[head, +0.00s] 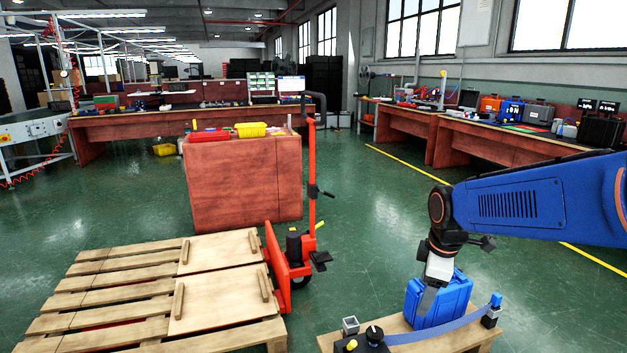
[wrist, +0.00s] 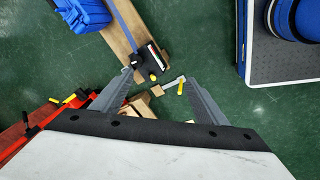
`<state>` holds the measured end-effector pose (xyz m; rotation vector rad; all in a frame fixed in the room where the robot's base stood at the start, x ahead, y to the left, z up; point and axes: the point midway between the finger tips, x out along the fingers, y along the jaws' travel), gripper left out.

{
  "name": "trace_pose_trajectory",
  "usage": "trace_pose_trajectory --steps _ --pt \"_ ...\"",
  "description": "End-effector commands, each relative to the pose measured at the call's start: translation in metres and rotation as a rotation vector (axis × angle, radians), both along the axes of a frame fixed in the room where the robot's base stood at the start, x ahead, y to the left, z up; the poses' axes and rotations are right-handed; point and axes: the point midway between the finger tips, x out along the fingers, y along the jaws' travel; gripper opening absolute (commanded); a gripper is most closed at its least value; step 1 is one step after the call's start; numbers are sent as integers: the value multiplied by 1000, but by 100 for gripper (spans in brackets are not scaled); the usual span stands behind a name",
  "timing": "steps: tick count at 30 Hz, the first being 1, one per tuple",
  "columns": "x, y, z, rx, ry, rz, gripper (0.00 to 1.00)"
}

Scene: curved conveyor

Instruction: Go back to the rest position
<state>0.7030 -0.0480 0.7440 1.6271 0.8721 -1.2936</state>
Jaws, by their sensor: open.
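My gripper (head: 429,296) hangs below the blue arm at the lower right of the head view, in front of a blue case (head: 453,302). In the wrist view my gripper (wrist: 159,78) has its two grey fingers spread wide apart with nothing held between them. The curved blue conveyor strip (head: 440,331) runs along a wooden board (head: 482,335) beside the blue case.
A wooden pallet (head: 85,301) with two lids lies at lower left, beside a red pallet jack (head: 283,262). A reddish cabinet (head: 245,185) carries colored bins. Workbenches (head: 500,146) line the right wall. Green floor (head: 380,215) is open between them.

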Motion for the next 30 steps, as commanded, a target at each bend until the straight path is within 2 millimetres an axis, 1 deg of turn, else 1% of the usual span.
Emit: trace_pose_trajectory --steps 1,6,10,16,21,25,30 --pt "-14 -2 7 13 -14 -58 67" --pt "-55 -7 19 67 -47 -270 67" --pt "-87 -11 26 113 -74 -432 67" --pt "-134 -16 29 191 -111 -677 67" --pt "-173 -19 27 263 -139 -877 67" --pt "-195 -20 23 312 -154 -1003 67" --pt "-210 -21 19 349 -164 -1097 67"
